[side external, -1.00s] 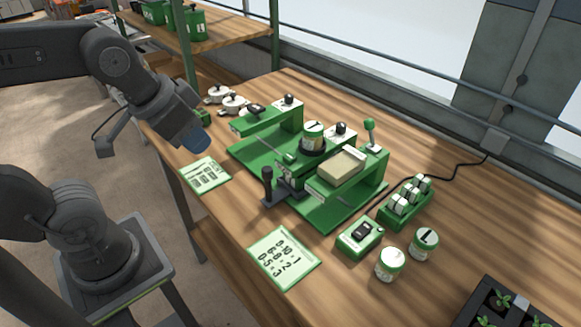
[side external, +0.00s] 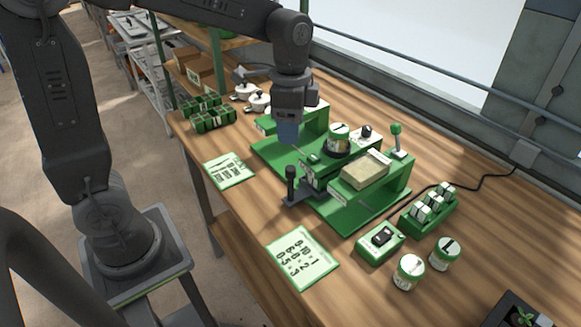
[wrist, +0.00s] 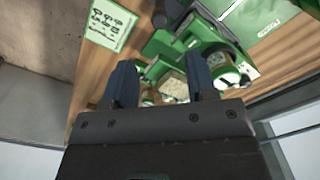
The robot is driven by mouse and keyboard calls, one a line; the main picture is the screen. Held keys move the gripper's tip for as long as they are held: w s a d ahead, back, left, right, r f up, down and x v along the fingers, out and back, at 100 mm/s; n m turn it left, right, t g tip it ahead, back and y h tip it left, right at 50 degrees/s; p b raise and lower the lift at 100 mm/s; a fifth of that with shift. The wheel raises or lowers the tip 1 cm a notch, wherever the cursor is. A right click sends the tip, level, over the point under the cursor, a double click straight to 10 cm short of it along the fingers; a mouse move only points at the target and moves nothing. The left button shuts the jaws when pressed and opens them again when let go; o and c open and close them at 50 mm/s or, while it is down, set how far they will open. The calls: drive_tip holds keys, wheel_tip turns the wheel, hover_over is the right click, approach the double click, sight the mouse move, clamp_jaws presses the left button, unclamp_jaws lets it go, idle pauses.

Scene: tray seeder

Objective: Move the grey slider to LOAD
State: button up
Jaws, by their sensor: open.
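The green tray seeder (side external: 372,218) stands on the wooden bench. A dark grey slider with an upright knob (side external: 291,188) sits at its front side, in the side view; I take this as the grey slider. I cannot read a LOAD mark. My gripper (side external: 289,131) hangs above the seeder's back left part, higher than the knob and apart from it. In the wrist view its two blue fingers (wrist: 160,82) are spread with nothing held between them. Green seeder parts show beyond the fingers. I cannot make out the slider for certain in the wrist view.
A jar (side external: 338,139) and a beige block (side external: 365,170) sit on the seeder. A lever (side external: 396,139) stands at its back right. A switch box (side external: 381,242), a rack (side external: 428,210) and two jars are to the right. Printed cards lie along the front edge.

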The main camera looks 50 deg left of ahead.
sight(290, 167)
wheel_tip(290, 167, down, 11)
drive_tip(key=shift+f, duration=0.1)
drive_tip(key=shift+c, duration=0.2)
clamp_jaws()
idle(0.5)
